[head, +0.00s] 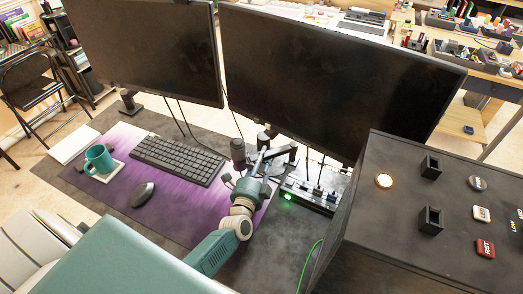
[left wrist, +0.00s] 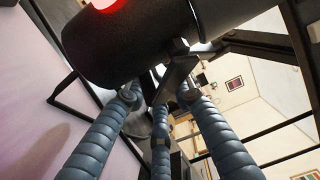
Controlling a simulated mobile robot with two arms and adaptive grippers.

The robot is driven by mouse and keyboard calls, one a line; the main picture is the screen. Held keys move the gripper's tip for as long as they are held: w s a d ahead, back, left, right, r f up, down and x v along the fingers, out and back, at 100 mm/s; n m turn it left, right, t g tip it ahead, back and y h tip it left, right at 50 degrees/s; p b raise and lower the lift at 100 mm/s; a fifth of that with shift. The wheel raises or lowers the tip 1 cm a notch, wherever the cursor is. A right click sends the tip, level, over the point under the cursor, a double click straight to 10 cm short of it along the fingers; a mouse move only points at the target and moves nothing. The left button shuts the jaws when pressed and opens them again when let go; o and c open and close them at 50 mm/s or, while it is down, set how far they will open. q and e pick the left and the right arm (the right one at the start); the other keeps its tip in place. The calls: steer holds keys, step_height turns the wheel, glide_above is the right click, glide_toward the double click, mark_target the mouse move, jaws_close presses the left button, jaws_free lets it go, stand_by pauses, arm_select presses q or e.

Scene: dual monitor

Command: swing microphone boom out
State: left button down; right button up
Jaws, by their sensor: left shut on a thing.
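The microphone (head: 238,153) is a dark cylinder in front of the gap between the two monitors. It hangs large across the top of the left wrist view (left wrist: 125,45), with a red light on it. Its dark jointed boom (head: 284,152) runs from beside it to the right, below the right monitor. My left gripper (head: 262,170) reaches up from the bottom, right beside the microphone. In the left wrist view its blue-grey ribbed fingers (left wrist: 160,97) close around the metal bracket (left wrist: 176,75) under the microphone. The exact contact is partly hidden. My right gripper is out of view.
The left monitor (head: 145,50) and right monitor (head: 330,75) stand close behind. A keyboard (head: 178,160), mouse (head: 143,194) and teal mug (head: 100,160) are on the purple mat (head: 190,215). A box with a green light (head: 310,193) and a dark button console (head: 405,215) lie right.

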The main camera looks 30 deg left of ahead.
arm_select(q)
steer(key=shift+s+d+n+g+y+p, duration=0.4)
steer(key=shift+d+n+y+p, duration=0.35)
steer(key=shift+y, duration=0.45)
steer(key=shift+a, duration=0.1)
steer(key=c, duration=1.4)
jaws_free()
steer(key=shift+c, duration=0.2)
steer(key=shift+s, duration=0.1)
steer(key=shift+v, duration=3.75)
